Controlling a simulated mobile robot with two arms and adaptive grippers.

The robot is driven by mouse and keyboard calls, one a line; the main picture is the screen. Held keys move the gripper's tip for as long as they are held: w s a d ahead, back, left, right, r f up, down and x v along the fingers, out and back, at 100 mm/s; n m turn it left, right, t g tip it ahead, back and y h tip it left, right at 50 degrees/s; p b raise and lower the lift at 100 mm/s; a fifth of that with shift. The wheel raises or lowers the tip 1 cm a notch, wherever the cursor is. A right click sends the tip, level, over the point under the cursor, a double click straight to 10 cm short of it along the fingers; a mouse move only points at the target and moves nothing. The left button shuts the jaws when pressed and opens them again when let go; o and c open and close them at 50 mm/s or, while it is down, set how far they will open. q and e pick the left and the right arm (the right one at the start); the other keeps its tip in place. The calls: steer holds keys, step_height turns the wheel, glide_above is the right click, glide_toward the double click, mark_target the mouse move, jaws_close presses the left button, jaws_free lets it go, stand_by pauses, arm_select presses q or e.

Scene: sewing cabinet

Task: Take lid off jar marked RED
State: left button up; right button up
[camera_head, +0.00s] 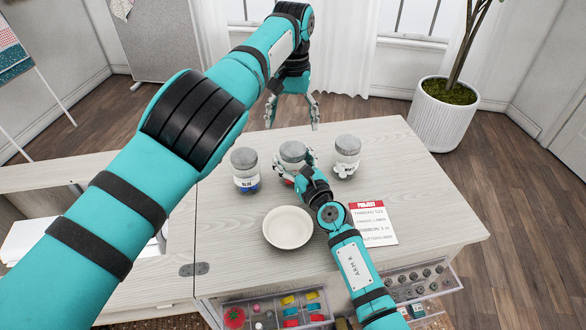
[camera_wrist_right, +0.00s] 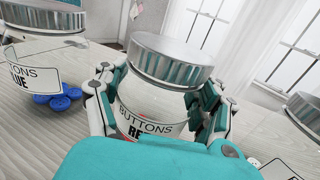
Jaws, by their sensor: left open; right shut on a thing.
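The jar marked RED (camera_wrist_right: 140,118) stands upright on the table; its label reads "BUTTONS RE", the rest hidden by my wrist. Its silver lid (camera_wrist_right: 172,60) is on it and also shows in the head view (camera_head: 292,150). My right gripper (camera_head: 294,163) is shut around the jar's body below the lid, with fingers on both sides in the wrist view. My left gripper (camera_head: 292,118) is open and empty, fingers pointing down, above and behind the jar and apart from it.
A jar with blue buttons (camera_head: 246,172) stands to the left and a jar with white contents (camera_head: 345,160) to the right, both lidded. An empty white bowl (camera_head: 288,228) and a project card (camera_head: 372,223) lie nearer. Open drawers (camera_head: 290,312) hold sewing supplies in front.

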mark_target(293, 148)
jaws_close()
arm_select(q)
steer(key=m, duration=0.3)
steer(key=shift+m, duration=0.3)
steer(key=m, duration=0.4)
steer(key=shift+m, duration=0.4)
steer(key=m, duration=0.7)
steer(key=shift+m, duration=0.3)
steer(key=m, duration=1.5)
steer(key=shift+f+m, duration=0.3)
steer(key=shift+f, duration=3.7)
